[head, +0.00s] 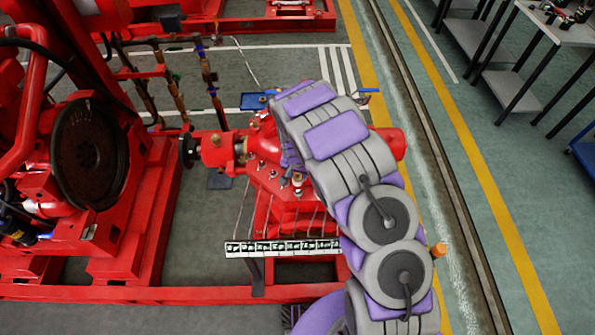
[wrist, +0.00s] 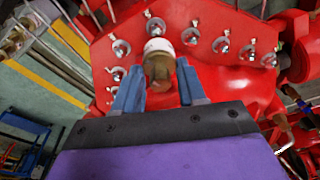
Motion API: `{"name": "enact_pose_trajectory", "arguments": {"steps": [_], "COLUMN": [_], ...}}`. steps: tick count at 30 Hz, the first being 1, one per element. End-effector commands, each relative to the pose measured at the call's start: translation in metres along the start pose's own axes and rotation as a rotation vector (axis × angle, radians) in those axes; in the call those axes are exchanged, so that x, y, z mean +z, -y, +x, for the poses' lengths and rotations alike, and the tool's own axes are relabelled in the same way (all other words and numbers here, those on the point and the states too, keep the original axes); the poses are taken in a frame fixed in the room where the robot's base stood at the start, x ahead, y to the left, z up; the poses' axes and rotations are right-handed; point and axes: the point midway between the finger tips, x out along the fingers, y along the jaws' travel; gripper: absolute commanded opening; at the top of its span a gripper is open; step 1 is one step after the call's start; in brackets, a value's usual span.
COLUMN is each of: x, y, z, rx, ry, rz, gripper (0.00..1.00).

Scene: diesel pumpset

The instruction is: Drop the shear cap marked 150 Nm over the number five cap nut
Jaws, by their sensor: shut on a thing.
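In the wrist view my gripper (wrist: 160,70) is shut on a brown shear cap (wrist: 158,66) with a pale band at its far end. Any marking on the cap is not readable. Beyond it an arc of several cap nuts (wrist: 222,45) with washers lines the red pump flange (wrist: 205,68). The held cap appears in front of the flange, near a nut (wrist: 155,27) at the upper left of the arc. I cannot tell whether it touches anything, or which nut is number five.
A white strip with black marks (head: 285,247) stands in front of the pump, with thin rods behind it. A red engine (head: 90,150) with a dark flywheel is at left. A blue tray (head: 257,101) lies behind the pump. Grey workbenches (head: 570,30) stand at upper right.

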Motion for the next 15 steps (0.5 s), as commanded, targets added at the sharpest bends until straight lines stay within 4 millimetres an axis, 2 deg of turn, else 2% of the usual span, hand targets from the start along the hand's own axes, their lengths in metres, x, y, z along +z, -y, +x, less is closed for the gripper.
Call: {"name": "enact_pose_trajectory", "arguments": {"steps": [9, 15], "x": [0.005, 0.006], "y": [-0.001, 0.0], "z": [0.034, 0.045], "rx": [0.0, 0.0], "ry": [0.0, -0.002], "rz": [0.0, 0.001], "gripper": [0.05, 0.05]}}
